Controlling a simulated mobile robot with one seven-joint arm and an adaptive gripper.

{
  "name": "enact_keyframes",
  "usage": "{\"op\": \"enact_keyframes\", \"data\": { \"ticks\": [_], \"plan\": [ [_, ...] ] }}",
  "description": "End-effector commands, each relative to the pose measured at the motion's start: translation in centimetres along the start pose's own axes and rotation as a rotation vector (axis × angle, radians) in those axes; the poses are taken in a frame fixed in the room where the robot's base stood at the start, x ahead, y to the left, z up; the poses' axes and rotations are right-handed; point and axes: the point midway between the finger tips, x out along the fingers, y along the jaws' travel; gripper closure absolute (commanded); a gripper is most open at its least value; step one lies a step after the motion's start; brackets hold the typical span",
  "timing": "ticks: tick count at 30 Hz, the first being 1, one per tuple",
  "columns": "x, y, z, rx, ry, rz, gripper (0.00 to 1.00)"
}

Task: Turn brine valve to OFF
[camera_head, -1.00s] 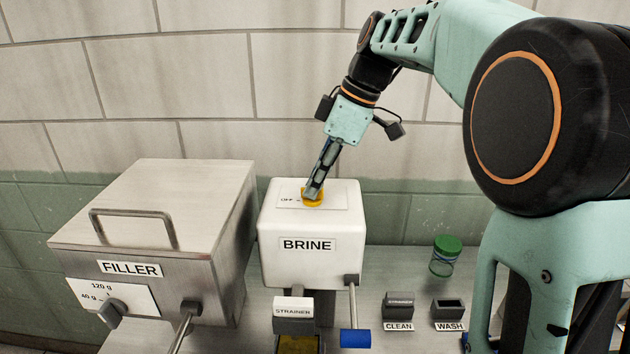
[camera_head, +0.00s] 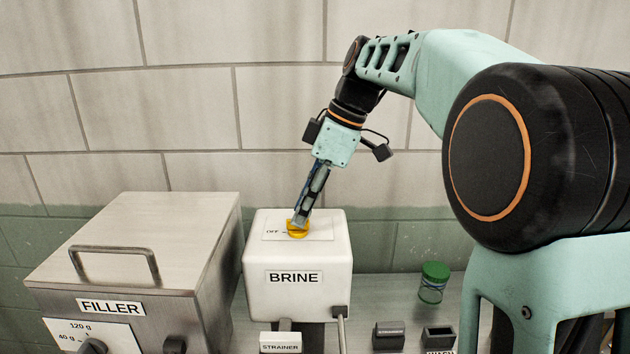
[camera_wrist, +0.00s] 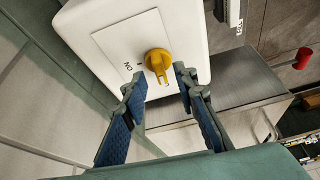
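The brine valve is a yellow knob (camera_head: 298,233) on a pale plate on top of the white BRINE box (camera_head: 297,295). The word OFF shows left of the knob in the head view. In the wrist view the knob (camera_wrist: 157,60) has a raised grip bar, and a label reading ON lies to its left. My gripper (camera_wrist: 160,78) is open there, one blue-padded finger on each side of the knob's near end, with visible gaps. In the head view my gripper (camera_head: 301,222) is at the knob from above and partly hides it. Contact cannot be told.
The steel FILLER box (camera_head: 130,250) stands close on the left. A green-lidded jar (camera_head: 433,282) stands on the bench to the right, behind small dark holders (camera_head: 388,335). A tiled wall is behind. A STRAINER label (camera_head: 281,347) shows below the BRINE box.

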Motion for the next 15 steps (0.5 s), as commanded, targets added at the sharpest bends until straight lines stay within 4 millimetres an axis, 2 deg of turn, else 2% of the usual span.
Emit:
{"op": "enact_keyframes", "data": {
  "ticks": [3, 9, 15],
  "plan": [
    [-2.6, 0.1, 0.0, 0.0, 0.001, 0.006, 0.73],
    [-6.7, 0.1, 0.0, -0.001, 0.001, 0.005, 0.73],
    [-9.2, 0.1, 0.0, 0.0, 0.0, 0.003, 0.73]
  ]
}}
